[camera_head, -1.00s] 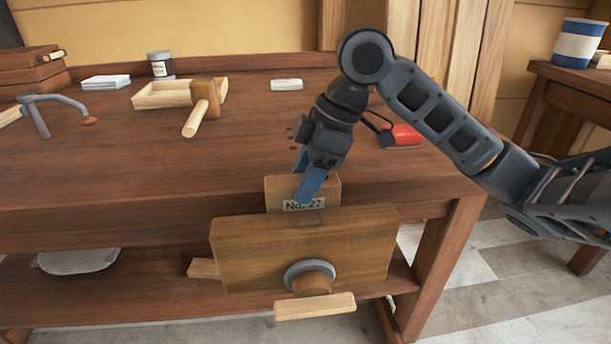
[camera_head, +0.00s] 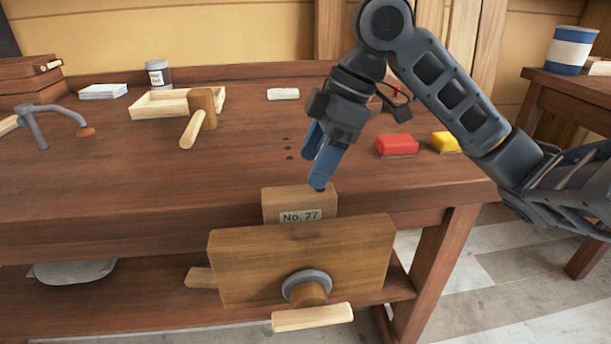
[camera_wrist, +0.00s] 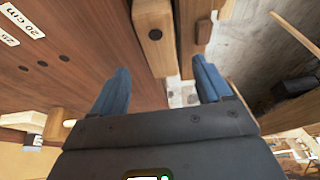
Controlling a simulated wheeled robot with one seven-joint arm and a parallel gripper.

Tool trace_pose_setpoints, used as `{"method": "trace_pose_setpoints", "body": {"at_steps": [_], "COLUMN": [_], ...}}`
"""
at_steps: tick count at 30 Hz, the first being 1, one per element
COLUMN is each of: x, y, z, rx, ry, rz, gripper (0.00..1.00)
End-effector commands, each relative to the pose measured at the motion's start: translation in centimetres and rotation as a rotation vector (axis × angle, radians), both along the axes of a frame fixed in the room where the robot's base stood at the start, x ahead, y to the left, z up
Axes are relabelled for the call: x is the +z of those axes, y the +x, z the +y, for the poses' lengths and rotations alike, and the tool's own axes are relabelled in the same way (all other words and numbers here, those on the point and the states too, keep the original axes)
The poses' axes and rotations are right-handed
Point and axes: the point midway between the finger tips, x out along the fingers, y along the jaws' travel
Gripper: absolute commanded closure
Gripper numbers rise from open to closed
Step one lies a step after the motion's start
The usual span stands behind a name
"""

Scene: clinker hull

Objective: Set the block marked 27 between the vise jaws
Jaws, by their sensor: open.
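The wooden block marked No. 27 (camera_head: 283,200) stands upright at the front edge of the bench, behind the vise's wooden front jaw (camera_head: 340,255). Its label and upper part show above the jaw; its lower part is hidden. In the wrist view the block (camera_wrist: 154,38) lies between the bench and the front jaw (camera_wrist: 190,30). I cannot tell whether both jaws touch it. My gripper (camera_head: 315,165) is open and empty, with blue fingers just above and behind the block's top right. The open fingers also show in the wrist view (camera_wrist: 160,68).
A mallet (camera_head: 200,110) lies by a shallow wooden tray (camera_head: 150,104). A red block (camera_head: 396,145) and a yellow block (camera_head: 446,142) lie right of my gripper. A clamp (camera_head: 55,115) is at the left.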

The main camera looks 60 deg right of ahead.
Motion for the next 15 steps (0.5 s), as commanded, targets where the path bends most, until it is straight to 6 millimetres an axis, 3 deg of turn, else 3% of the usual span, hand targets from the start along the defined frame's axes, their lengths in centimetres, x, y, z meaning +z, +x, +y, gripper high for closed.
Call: {"method": "trace_pose_setpoints", "body": {"at_steps": [6, 15], "x": [3.7, 5.3], "y": [-1.1, -1.7], "z": [-0.9, -1.3], "rx": [0.0, 0.001], "ry": [-0.002, 0.0], "rz": [-0.001, 0.001], "gripper": [0.23, 0.23]}}
